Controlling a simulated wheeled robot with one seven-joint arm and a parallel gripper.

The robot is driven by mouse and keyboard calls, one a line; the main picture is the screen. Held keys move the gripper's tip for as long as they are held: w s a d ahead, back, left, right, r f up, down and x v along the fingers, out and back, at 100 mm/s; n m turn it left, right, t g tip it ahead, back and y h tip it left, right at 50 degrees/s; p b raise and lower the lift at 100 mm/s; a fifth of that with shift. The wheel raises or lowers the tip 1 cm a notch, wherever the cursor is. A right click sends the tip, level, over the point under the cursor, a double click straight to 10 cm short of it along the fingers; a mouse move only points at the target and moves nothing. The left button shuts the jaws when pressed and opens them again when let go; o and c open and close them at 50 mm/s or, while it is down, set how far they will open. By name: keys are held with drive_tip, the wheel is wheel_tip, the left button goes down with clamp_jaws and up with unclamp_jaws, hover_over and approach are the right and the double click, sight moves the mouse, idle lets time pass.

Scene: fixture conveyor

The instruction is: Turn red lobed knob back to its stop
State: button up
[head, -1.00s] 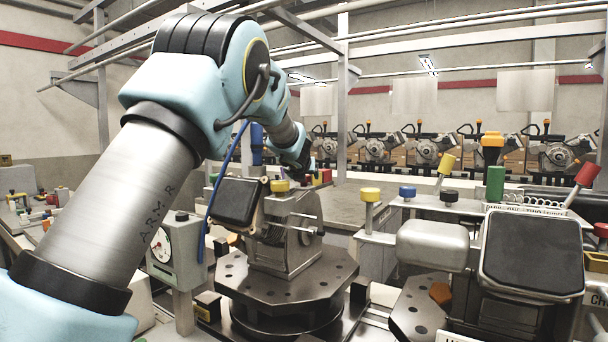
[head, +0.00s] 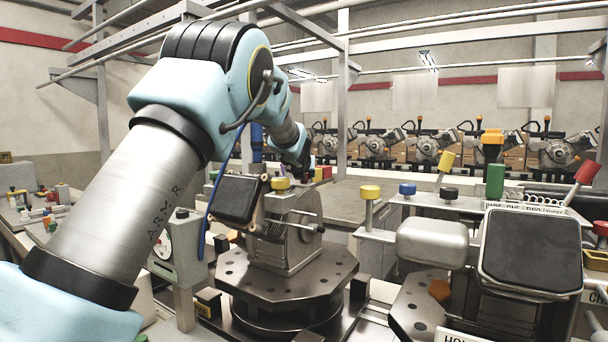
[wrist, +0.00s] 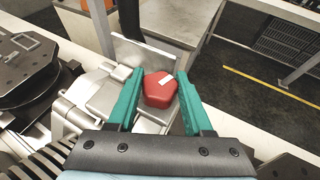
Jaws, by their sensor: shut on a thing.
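The red lobed knob (wrist: 160,90) shows in the wrist view with a white mark on its top, pointing to the upper right. My gripper (wrist: 159,74) has its two teal fingers on either side of the knob and is shut on it. The knob sits over a grey metal fixture (wrist: 105,95) with an upright plate behind it. In the head view my gripper is hidden at the far end of the arm, behind the equipment, and I cannot make out the knob for sure.
In the head view a grey clamped fixture (head: 285,245) stands on a dark octagonal turntable (head: 260,284) before my arm. A dial gauge (head: 163,245) stands left of it. Yellow (head: 370,192), blue and black knobs stand to the right. The wrist view shows open floor (wrist: 245,100) at right.

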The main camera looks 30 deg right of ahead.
clamp_jaws()
drive_tip(key=shift+r+p, duration=0.1)
drive_tip(key=shift+p, duration=0.4)
drive_tip(key=n+y+p, duration=0.1)
drive_tip(key=n+t+y+p, duration=0.1)
drive_tip(key=p, duration=0.1)
drive_tip(key=shift+s+d+r, duration=0.1)
drive_tip(key=shift+r, duration=0.15)
drive_tip(key=n+t+y+p, duration=0.1)
drive_tip(key=n+y+p, duration=0.1)
drive_tip(key=p, duration=0.3)
drive_tip(key=shift+n+y, duration=0.3)
drive_tip(key=shift+y, duration=0.1)
drive_tip(key=shift+f+n+t+y+p, duration=0.1)
drive_tip(key=shift+n+t+y+p, duration=0.2)
drive_tip(key=shift+n+y+p, duration=0.8)
drive_tip(key=shift+f+n+y+p, duration=0.2)
drive_tip(key=shift+n+y+p, duration=0.35)
drive_tip(key=shift+y, duration=0.35)
drive_tip(key=shift+f+n+y, duration=0.1)
drive_tip(key=shift+n+y, duration=1.05)
drive_tip(key=shift+y, duration=0.15)
drive_tip(key=shift+n+y, duration=0.3)
